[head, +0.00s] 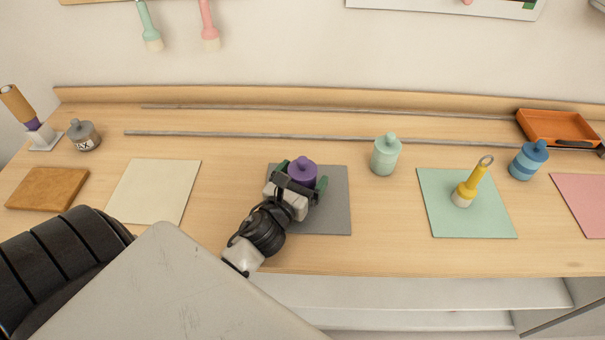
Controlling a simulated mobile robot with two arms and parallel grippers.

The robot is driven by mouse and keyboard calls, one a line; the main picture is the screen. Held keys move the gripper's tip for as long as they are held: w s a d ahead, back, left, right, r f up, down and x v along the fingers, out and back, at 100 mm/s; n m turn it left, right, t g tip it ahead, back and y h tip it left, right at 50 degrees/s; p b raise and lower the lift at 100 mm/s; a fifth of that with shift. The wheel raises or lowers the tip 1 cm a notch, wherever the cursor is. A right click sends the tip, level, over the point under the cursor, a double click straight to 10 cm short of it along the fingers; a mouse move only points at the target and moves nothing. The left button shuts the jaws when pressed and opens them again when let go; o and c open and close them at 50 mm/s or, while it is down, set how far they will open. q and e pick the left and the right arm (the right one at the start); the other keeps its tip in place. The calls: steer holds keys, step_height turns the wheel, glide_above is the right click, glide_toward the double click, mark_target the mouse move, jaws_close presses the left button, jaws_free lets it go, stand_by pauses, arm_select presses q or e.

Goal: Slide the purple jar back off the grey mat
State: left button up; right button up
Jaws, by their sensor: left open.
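The purple jar (302,170) stands upright on the grey mat (335,215), toward the mat's back part. Its lid and upper body show; its lower front is hidden behind my left gripper (303,186). My left gripper reaches in from the front left over the mat. Its green-tipped fingers are open, one on each side of the jar. I cannot tell whether they touch it. My right gripper does not show.
Two thin rails (330,135) run along the shelf behind the mat. A mint jar (385,155) stands to the right, and a cream mat (153,190) lies to the left. A green mat (440,215) holds a yellow-handled tool (471,184). Bare wood lies between the grey mat and the nearer rail.

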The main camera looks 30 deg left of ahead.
arm_select(q)
steer(key=shift+c, duration=0.3)
steer(key=c, duration=1.1)
steer(key=shift+r, duration=0.1)
steer(key=shift+r+p, duration=0.15)
steer(key=shift+p, duration=0.15)
steer(key=shift+w, duration=0.1)
steer(key=shift+w+a, duration=0.45)
steer(key=shift+w, duration=0.4)
steer(key=shift+w+a, duration=0.5)
steer(key=shift+w, duration=0.35)
steer(key=shift+w+a, duration=0.45)
steer(key=shift+w, duration=0.4)
steer(key=shift+w+a, duration=0.35)
steer(key=shift+w, duration=0.3)
steer(key=shift+w+a, duration=0.35)
steer(key=shift+w, duration=0.3)
steer(key=shift+w+a, duration=0.45)
steer(key=shift+w, duration=0.4)
steer(key=shift+w+a, duration=0.5)
steer(key=shift+w, duration=0.4)
steer(key=shift+w+a, duration=0.45)
steer(key=shift+w, duration=0.4)
steer(key=shift+f+b, duration=0.45)
steer(key=shift+b, duration=0.15)
